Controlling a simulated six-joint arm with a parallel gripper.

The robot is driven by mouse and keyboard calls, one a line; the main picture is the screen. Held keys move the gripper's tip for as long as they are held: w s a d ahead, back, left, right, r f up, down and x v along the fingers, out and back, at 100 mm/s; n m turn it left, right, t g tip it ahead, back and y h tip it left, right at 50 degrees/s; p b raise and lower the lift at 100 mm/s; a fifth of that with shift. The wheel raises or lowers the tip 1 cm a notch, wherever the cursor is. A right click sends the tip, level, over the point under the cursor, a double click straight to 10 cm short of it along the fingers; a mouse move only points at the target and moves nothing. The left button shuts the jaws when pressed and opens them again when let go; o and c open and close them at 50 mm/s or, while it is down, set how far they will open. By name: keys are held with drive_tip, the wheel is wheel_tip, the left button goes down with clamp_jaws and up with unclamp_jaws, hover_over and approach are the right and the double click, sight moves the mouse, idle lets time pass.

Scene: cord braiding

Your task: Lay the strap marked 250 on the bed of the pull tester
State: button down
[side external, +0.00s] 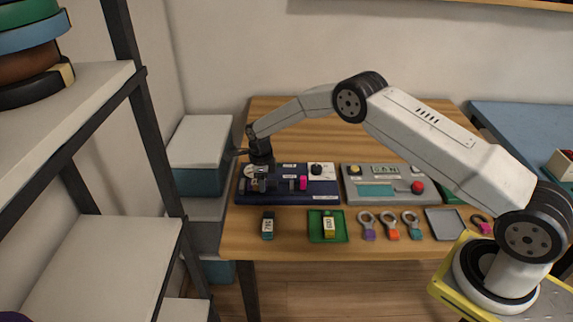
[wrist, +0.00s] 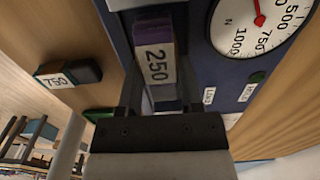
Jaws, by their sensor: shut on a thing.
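The strap marked 250 (wrist: 156,64), purple with a white label, is between the two fingers of my gripper (wrist: 160,84) in the wrist view. The fingers are shut on it. Behind it is the dark blue pull tester (wrist: 203,62), with a white dial and red needle. In the side view my gripper (side external: 261,180) is low over the left end of the pull tester (side external: 326,188). The strap is too small to make out there. I cannot tell whether it touches the bed.
A dark strap marked 750 (wrist: 68,75) lies on the wood in front of the tester. A green tray (side external: 315,228) holds a yellow-marked piece. Several coloured ring pieces (side external: 390,226) and a grey tray (side external: 444,223) lie to its right. A grey console (side external: 390,195) stands beside the tester.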

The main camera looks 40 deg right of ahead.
drive_tip(key=shift+f, duration=0.3)
idle(0.5)
drive_tip(key=shift+c, duration=0.9)
unclamp_jaws()
drive_tip(key=shift+r, duration=0.1)
drive_tip(key=shift+r, duration=1.4)
drive_tip(key=shift+r, duration=0.1)
wheel_tip(320, 180, up, 8)
